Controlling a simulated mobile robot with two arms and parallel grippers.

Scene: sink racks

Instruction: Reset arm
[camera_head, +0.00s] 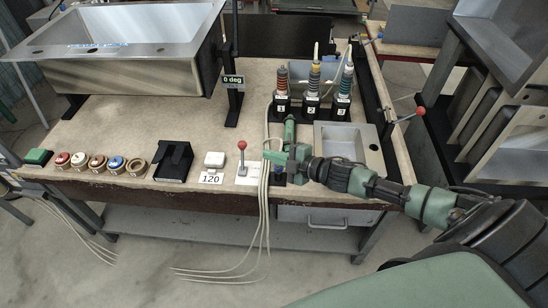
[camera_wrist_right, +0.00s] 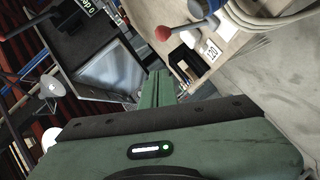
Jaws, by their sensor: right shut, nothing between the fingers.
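My right arm reaches in from the right in the head view, over the front edge of the workbench (camera_head: 215,118). Its green right gripper (camera_head: 289,125) points away from me, just right of a bundle of pale cables. In the right wrist view its green fingers (camera_wrist_right: 156,88) are together with nothing between them. A red-knobbed lever (camera_head: 242,146) stands upright on a white base left of the gripper, apart from it. The red knob also shows in the right wrist view (camera_wrist_right: 163,33). My left gripper is not in view.
Several round buttons (camera_head: 97,163), a black box (camera_head: 174,161) and a "120" label (camera_head: 211,179) line the front edge.

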